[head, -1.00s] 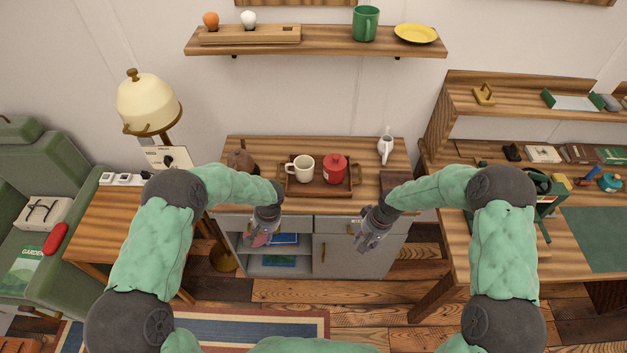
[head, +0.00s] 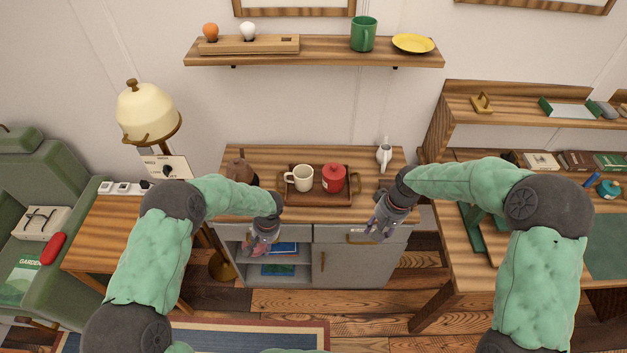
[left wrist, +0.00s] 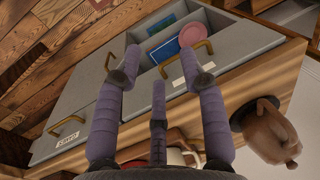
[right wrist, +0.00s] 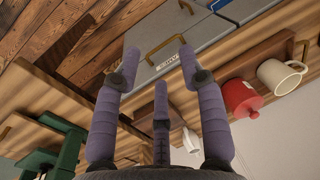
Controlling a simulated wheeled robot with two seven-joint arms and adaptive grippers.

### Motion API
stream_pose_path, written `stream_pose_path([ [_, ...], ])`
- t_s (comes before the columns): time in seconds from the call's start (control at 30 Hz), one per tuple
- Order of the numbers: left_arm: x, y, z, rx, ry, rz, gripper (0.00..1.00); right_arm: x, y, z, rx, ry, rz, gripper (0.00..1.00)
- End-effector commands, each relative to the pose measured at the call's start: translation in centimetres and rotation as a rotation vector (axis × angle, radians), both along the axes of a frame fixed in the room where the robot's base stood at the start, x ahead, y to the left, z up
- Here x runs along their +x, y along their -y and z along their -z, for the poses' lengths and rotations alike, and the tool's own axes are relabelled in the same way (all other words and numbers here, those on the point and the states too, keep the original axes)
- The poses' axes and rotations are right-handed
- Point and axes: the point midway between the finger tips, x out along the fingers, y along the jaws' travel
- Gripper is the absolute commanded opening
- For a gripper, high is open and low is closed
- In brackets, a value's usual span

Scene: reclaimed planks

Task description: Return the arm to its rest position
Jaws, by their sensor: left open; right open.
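My left gripper (head: 262,240) hangs in front of the open left side of the grey cabinet (head: 350,262). It is open and empty, and its spread fingers show in the left wrist view (left wrist: 165,70). My right gripper (head: 382,228) is in front of the cabinet's right side, near a brass drawer handle (head: 360,237). It is open and empty, with spread fingers in the right wrist view (right wrist: 158,65). Both arms are bent, reaching forward over the floor.
A wooden tray (head: 318,201) on the cabinet top holds a cream mug (head: 299,177) and a red canister (head: 333,178). A white jug (head: 384,155) stands at right. A desk (head: 470,262) is close to my right arm, a side table (head: 105,235) to my left.

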Motion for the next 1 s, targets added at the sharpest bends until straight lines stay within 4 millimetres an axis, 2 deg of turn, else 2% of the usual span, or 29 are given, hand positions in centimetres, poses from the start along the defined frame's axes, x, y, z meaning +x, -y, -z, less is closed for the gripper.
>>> stream_pose_path([
  [0.47,0.0,0.0,0.0,-0.001,0.0,0.0,0.41,0.0,0.0,0.0,0.0,-0.001,0.0,0.41],
  [0.57,-0.4,0.4,0.6,-0.021,-0.009,0.004,0.41,-0.4,-0.2,0.8,0.006,-0.006,0.001,0.41],
  [0.67,-1.9,1.7,2.4,-0.085,-0.036,0.018,0.41,-1.3,-0.8,3.2,0.025,-0.011,0.007,0.41],
  [0.77,-4.2,3.8,4.7,-0.191,-0.066,0.033,0.41,-3.0,-1.6,6.8,0.056,-0.017,0.025,0.41],
  [1.0,-10.2,8.8,9.2,-0.441,-0.082,0.012,0.41,-8.6,-3.7,15.3,0.125,-0.026,0.091,0.41],
])
